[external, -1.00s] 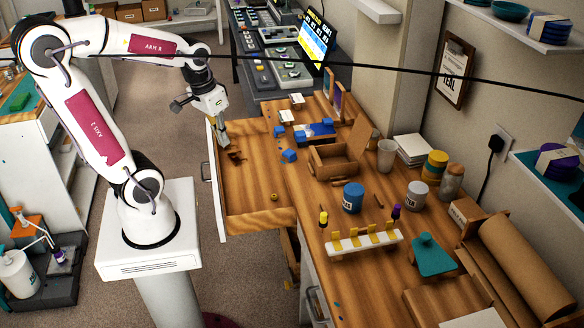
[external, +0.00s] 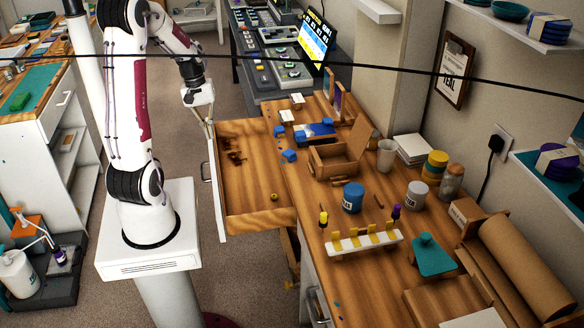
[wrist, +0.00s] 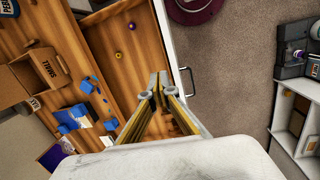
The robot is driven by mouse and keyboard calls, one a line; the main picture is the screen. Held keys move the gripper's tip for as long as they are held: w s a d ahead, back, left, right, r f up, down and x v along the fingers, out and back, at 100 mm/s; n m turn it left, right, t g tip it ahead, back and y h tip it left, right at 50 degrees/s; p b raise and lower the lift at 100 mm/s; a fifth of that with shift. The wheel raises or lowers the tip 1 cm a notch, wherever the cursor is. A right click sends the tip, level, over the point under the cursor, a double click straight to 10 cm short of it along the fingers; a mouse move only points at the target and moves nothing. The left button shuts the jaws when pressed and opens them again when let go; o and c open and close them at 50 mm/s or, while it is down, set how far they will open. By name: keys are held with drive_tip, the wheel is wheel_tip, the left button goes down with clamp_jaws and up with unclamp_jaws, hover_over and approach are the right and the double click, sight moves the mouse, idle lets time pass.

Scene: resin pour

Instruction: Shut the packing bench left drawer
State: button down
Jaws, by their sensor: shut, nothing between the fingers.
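The packing bench left drawer (external: 255,222) is pulled far out to the left of the bench in the external view. Its white front (external: 213,190) has a bar handle (external: 205,171) on the outer face; the handle also shows in the wrist view (wrist: 189,82). My gripper (external: 208,133) is shut and empty, pointing down by the far end of the drawer front. In the wrist view its fingertips (wrist: 158,82) overlap the front's edge; I cannot tell whether they touch.
The bench top (external: 330,285) holds an open wooden box (external: 335,160), blue blocks (external: 289,155), a blue tub (external: 353,197) and a white rack (external: 362,243). Open carpet (external: 190,150) lies outside the drawer front. A dark cable crosses the external view.

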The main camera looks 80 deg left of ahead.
drive_tip(key=s+a+f+n+t, duration=0.2)
drive_tip(key=s+a+f+n, duration=1.1)
drive_tip(key=a, duration=0.3)
drive_tip(key=w+a+f+n+t+y, duration=0.1)
drive_tip(key=a+n, duration=0.5)
drive_tip(key=shift+w+a+f, duration=0.15)
drive_tip(key=w+f, duration=0.7)
drive_tip(key=f, duration=0.2)
drive_tip(key=shift+w+f, duration=0.15)
drive_tip(key=shift+w, duration=0.2)
drive_tip(key=shift+w, duration=0.15)
idle(0.3)
